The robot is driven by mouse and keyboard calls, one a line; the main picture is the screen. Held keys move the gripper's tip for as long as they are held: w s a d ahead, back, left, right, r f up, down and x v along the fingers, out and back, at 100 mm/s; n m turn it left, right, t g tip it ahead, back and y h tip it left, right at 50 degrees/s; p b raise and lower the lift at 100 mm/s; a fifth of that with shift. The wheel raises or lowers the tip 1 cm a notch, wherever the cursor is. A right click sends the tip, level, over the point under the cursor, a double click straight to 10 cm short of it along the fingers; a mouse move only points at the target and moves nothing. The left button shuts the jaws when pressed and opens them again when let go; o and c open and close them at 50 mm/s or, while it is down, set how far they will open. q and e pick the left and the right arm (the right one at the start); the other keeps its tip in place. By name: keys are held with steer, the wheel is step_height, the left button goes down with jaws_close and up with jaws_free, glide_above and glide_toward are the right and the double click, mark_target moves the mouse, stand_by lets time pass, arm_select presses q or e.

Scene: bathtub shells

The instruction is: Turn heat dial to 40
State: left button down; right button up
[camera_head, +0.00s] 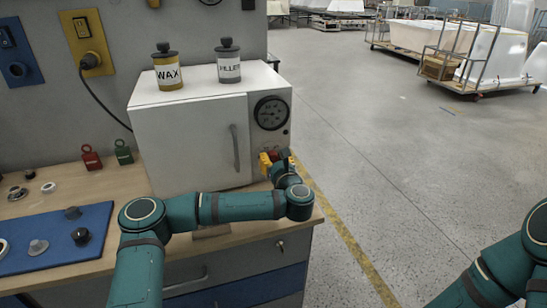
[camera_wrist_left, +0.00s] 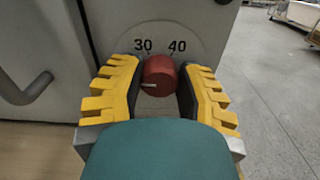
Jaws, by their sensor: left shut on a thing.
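The red heat dial (camera_wrist_left: 159,72) sits on the front panel of the white oven (camera_head: 188,145). In the left wrist view, the numbers 30 (camera_wrist_left: 143,45) and 40 (camera_wrist_left: 178,46) show above it. A white pointer mark on the dial lies at its left side, aimed left and slightly down, away from both numbers. My left gripper (camera_wrist_left: 159,95), with yellow fingers, is shut on the dial, one finger on each side. In the head view the left gripper (camera_head: 275,160) is at the oven's lower right front, and it largely hides the dial. My right gripper is out of view.
A round gauge (camera_head: 271,113) is above the dial, and the oven door handle (camera_head: 235,147) is to its left. A wax jar (camera_head: 167,73) and a filler jar (camera_head: 229,66) stand on the oven. A blue mat (camera_head: 60,240) with knobs lies on the bench. Open floor is to the right.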

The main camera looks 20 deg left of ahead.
arm_select(q)
steer(key=shift+r+m+p, duration=0.3)
steer(key=shift+m+p, duration=0.4)
steer(key=shift+m, duration=0.5)
steer(key=m+p, duration=0.1)
steer(key=m, duration=0.1)
steer(key=shift+m, duration=0.4)
steer(key=m+p, duration=0.1)
steer(key=m, duration=0.1)
steer(key=shift+w+m, duration=0.1)
steer(key=shift+m, duration=0.3)
steer(key=m, duration=0.2)
steer(key=shift+d+m, duration=0.1)
steer(key=shift+m, duration=0.2)
steer(key=m, duration=0.5)
steer(key=shift+f, duration=0.2)
steer(key=m, duration=0.6)
steer(key=shift+f+m, duration=0.15)
steer(key=shift+m, duration=0.15)
